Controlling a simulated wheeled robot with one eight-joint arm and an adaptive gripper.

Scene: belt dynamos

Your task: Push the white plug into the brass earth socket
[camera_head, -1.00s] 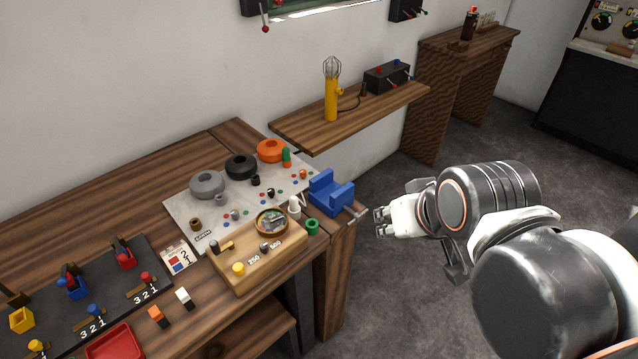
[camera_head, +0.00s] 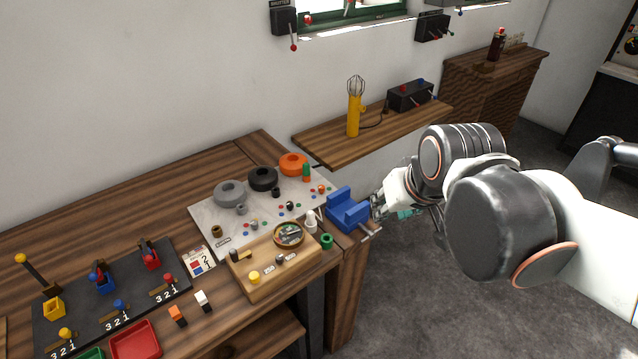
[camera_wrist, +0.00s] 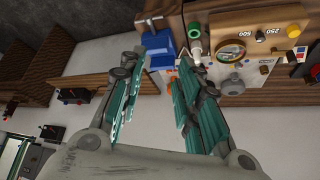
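A white plug (camera_head: 312,222) stands upright at the right end of the bench, between the grey panel and the wooden board. It also shows in the wrist view (camera_wrist: 196,50), near the right fingertip. A brass-coloured socket (camera_head: 216,231) sits at the near left corner of the grey panel, beside a small label too blurred to read. My gripper (camera_head: 382,205) is just right of the blue vise, beyond the bench edge. In the wrist view my gripper (camera_wrist: 163,68) has its teal fingers spread with nothing between them; the vise (camera_wrist: 158,47) lies ahead of them.
The blue vise (camera_head: 346,211) with its handle stands at the bench's right end. A green ring (camera_head: 326,241) is beside the plug. A wooden board (camera_head: 276,268) with a round dial lies in front. A shelf (camera_head: 400,123) carries a yellow lamp (camera_head: 353,115).

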